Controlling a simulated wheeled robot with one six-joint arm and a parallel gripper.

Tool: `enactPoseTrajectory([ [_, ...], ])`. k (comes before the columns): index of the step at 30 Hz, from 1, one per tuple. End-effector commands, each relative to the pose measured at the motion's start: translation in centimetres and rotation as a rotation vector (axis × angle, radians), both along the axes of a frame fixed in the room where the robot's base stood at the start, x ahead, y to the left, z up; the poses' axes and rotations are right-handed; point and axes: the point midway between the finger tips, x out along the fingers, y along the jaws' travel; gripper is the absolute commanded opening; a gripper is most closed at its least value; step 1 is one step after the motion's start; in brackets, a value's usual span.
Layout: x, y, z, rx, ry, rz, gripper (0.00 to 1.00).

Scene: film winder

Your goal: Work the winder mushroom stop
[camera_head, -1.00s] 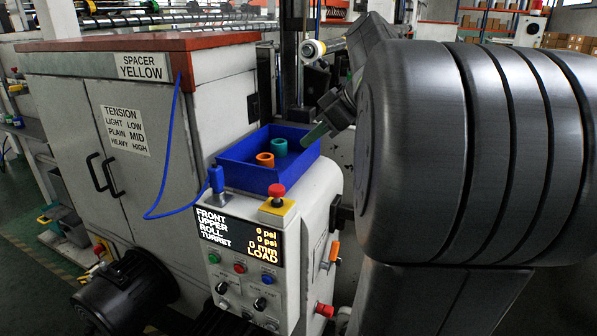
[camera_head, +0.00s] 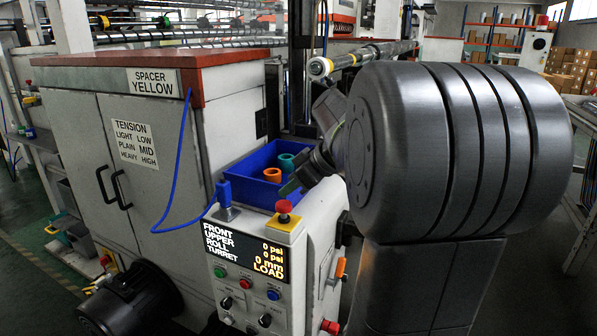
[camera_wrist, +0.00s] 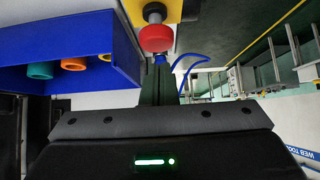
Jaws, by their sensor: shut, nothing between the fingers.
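The mushroom stop (camera_head: 284,206) is a red cap on a yellow box (camera_head: 282,222) at the top of the control console. My gripper (camera_head: 290,188) is shut and empty, its tips just above and slightly right of the red cap in the head view. In the wrist view, the red cap (camera_wrist: 155,39) stands out from its yellow plate (camera_wrist: 150,9), just beyond my shut fingers (camera_wrist: 159,80). I cannot tell whether the tips touch the cap.
A blue bin (camera_head: 246,172) with orange and teal spacers stands right behind the stop. The lit display (camera_head: 243,252) and several buttons are below. Another red knob (camera_head: 330,326) is on the console's right side.

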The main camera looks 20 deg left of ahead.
Motion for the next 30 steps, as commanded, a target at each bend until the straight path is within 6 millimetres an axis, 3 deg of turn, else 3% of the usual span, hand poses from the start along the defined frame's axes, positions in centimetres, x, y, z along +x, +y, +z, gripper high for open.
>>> enactPoseTrajectory([
  [5,0.0,0.0,-1.4,0.0,0.0,0.0,0.0],
  [18,0.0,-0.1,-1.8,0.0,-0.001,-0.001,0.0],
  [30,0.0,-0.1,-4.1,0.0,0.0,0.0,0.0],
])
